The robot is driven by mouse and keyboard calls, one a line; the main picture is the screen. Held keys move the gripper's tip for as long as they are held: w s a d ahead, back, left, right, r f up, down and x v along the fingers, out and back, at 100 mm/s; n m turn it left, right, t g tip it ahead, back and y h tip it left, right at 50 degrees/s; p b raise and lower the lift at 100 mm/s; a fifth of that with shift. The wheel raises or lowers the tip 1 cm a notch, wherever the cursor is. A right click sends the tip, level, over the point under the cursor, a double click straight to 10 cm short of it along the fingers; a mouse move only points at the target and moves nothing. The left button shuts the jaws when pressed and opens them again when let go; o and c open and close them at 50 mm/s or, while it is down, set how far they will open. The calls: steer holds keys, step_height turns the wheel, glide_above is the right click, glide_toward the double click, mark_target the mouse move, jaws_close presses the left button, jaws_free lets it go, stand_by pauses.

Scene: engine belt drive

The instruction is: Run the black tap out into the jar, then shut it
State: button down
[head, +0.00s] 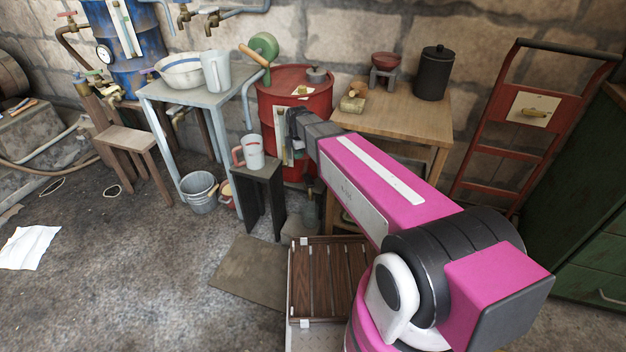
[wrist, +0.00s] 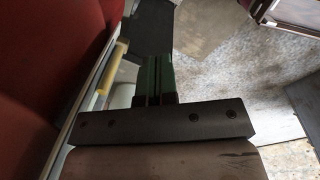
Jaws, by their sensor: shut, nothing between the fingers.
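My gripper (head: 294,122) is at the front of the red drum (head: 277,97), beside its pale sight gauge strip. In the wrist view its dark green fingers (wrist: 153,62) are together, with nothing between them. The black tap cannot be made out; my gripper and arm cover much of the drum's lower front. A white mug-like jar with a pinkish handle (head: 254,153) stands upright on the small black stool (head: 262,178), left of my gripper. A pale rounded thing (wrist: 122,97) shows partly beside the fingers in the wrist view; I cannot tell what it is.
A blue-grey table (head: 197,98) at left holds a basin (head: 180,71) and a white jug (head: 216,72). A wooden table (head: 408,118) stands at right of the drum. A bucket (head: 200,190) and a slatted wooden crate (head: 328,280) are on the floor. Floor at left is mostly clear.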

steer(key=g, duration=0.1)
glide_above(310, 185)
steer(key=w, duration=0.1)
steer(key=f, duration=0.1)
steer(key=shift+f+m, duration=0.1)
steer(key=shift+m, duration=0.3)
steer(key=shift+w+a, duration=0.1)
step_height(310, 185, down, 14)
steer(key=shift+r, duration=0.1)
stand_by(0.4)
steer(key=shift+s+f, duration=0.3)
steer(key=shift+f, duration=0.3)
steer(key=shift+s+f, duration=0.25)
steer(key=shift+f, duration=0.35)
stand_by(1.3)
